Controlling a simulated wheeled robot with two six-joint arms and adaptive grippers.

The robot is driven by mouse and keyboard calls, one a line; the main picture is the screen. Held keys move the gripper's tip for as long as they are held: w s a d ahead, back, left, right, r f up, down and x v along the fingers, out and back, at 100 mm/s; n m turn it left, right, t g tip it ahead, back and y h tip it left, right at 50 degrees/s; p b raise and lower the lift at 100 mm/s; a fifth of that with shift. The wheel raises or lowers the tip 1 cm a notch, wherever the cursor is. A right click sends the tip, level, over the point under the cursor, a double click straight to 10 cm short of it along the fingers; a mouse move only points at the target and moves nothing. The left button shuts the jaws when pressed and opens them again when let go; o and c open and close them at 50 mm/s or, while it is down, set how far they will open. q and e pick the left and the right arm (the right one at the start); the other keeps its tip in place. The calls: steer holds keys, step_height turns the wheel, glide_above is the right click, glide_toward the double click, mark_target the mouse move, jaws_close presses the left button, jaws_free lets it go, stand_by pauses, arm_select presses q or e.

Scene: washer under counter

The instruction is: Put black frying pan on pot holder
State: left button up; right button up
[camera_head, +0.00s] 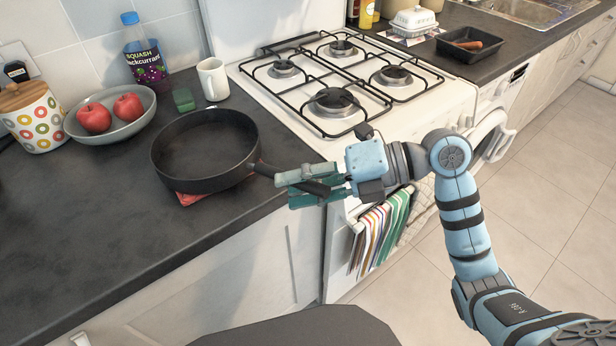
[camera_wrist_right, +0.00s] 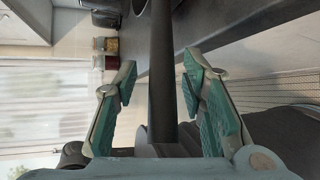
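The black frying pan (camera_head: 205,150) is on the dark counter, its handle pointing right over the counter's front edge. A red pot holder (camera_head: 190,198) shows from under the pan's near side; the rest of it is hidden by the pan. My right gripper (camera_head: 309,186) is at the pan's handle, past the counter edge. In the right wrist view the handle (camera_wrist_right: 161,75) runs between the two fingers of the right gripper (camera_wrist_right: 159,85), with a gap on each side. My left gripper is not in view.
Behind the pan are a bowl (camera_head: 112,130) with two red apples, a squash bottle (camera_head: 145,60), a white mug (camera_head: 213,79) and a green sponge (camera_head: 184,100). The gas hob (camera_head: 300,105) is close on the right. The counter's near left is clear.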

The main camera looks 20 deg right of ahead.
steer(key=shift+r+p, duration=0.25)
steer(key=shift+p, duration=0.05)
steer(key=b+v, duration=0.2)
steer(key=v, duration=0.9)
steer(key=shift+d, duration=0.4)
steer(key=shift+s+r, duration=0.1)
